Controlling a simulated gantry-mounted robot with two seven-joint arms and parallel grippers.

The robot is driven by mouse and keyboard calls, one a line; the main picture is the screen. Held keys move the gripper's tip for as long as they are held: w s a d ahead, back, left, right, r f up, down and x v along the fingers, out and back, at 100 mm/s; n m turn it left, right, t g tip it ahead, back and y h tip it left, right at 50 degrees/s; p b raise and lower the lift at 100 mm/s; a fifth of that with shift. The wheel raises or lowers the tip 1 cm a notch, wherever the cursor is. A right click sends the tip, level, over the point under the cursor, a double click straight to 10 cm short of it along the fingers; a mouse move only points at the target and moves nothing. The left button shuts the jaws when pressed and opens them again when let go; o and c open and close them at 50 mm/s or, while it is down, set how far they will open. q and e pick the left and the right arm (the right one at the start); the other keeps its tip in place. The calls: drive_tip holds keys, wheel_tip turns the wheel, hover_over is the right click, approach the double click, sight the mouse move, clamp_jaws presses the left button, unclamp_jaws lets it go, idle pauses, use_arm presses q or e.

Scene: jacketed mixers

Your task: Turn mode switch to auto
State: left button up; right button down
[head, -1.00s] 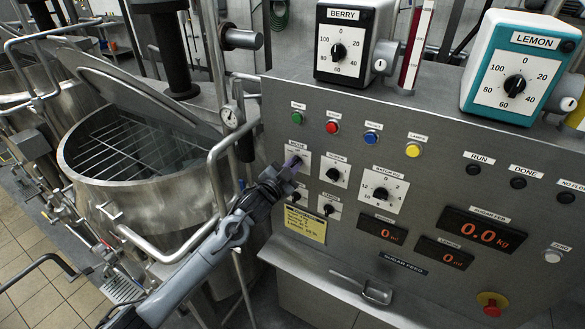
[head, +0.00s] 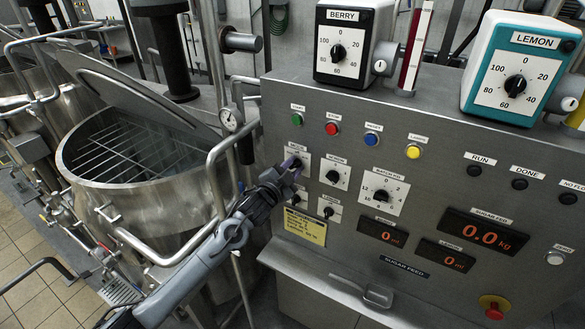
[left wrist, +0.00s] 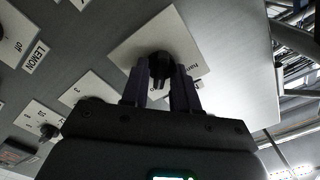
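The mode switch is a black knob on a white plate (head: 304,158), at the upper left of the switch group on the grey control panel. In the left wrist view the black knob (left wrist: 160,66) sits between my two dark finger pads, which appear to press on it from both sides. My left gripper (head: 292,168) reaches the switch from the lower left and hides most of the knob in the head view. The plate's printed positions are mostly covered, so I cannot tell the knob's setting. My right gripper is not in view.
Other knobs sit close by: one to the right (head: 333,176), one below (head: 328,211), and the batch dial (head: 381,195). A green button (head: 297,119) is above, and a yellow note (head: 305,226) below. The steel mixer (head: 140,210) and its bent rail stand left of the panel.

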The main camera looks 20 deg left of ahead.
use_arm(q)
drive_tip(key=shift+o, duration=0.5)
drive_tip(key=shift+s, duration=0.1)
drive_tip(key=shift+s+a+f, duration=0.1)
drive_tip(key=shift+s+a, duration=0.05)
drive_tip(key=shift+s, duration=0.45)
drive_tip(key=s+a+b, duration=0.1)
drive_tip(key=s+b, duration=0.1)
drive_tip(key=s, duration=0.7)
drive_tip(key=shift+s+a, duration=0.15)
drive_tip(key=shift+a, duration=0.15)
